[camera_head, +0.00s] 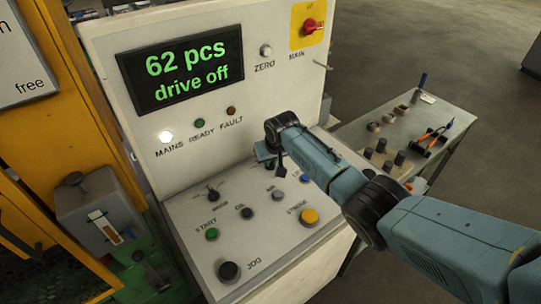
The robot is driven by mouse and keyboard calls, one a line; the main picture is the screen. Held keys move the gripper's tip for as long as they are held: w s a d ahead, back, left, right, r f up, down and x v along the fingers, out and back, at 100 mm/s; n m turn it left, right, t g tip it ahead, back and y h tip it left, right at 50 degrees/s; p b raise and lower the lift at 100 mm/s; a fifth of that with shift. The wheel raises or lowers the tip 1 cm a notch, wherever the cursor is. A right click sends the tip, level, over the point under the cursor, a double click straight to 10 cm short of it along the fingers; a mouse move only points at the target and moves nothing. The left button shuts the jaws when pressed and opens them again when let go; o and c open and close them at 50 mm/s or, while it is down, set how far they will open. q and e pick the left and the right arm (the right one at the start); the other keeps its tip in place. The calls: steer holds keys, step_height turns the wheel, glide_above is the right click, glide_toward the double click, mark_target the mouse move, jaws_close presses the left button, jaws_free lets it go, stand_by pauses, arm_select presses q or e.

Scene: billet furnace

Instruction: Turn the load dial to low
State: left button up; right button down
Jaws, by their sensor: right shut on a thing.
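My right gripper (269,157) comes in from the right and points down at the back of the sloped control panel (250,250), close to the upright display panel. It is shut on a small control there, which I take to be the load dial. The jaws and wrist hide the dial, so its pointer and setting cannot be read. A black selector knob (213,195) with marks around it stands further left on the slope, clear of the gripper. My left gripper is not in view.
The display (183,66) reads "62 pcs drive off". The slope also carries a green start button (212,234), a yellow button (309,216) and a black jog button (229,271). A red main switch (311,26) is above. A side table (440,113) with small parts stands right.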

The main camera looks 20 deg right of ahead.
steer(key=shift+d+n+y, duration=0.15)
steer(key=shift+n+y, duration=0.25)
steer(key=shift+n, duration=0.6)
steer(key=shift+n+y, duration=0.3)
steer(key=shift+n, duration=0.6)
steer(key=n+b, duration=0.1)
steer(key=n+g+y+b, duration=0.1)
steer(key=shift+w+d+f+n, duration=0.15)
steer(key=shift+n, duration=0.15)
steer(key=n+b, duration=0.2)
steer(key=n+g+y+b, duration=0.1)
steer(key=n+b, duration=0.1)
steer(key=b, duration=0.1)
steer(key=shift+w+d+n, duration=0.15)
steer(key=shift+n, duration=0.15)
steer(key=shift+n+g+b, duration=0.4)
steer(key=shift+n+b, duration=0.3)
steer(key=shift+b, duration=0.1)
steer(key=c, duration=1.5)
jaws_free()
steer(key=shift+o, duration=0.2)
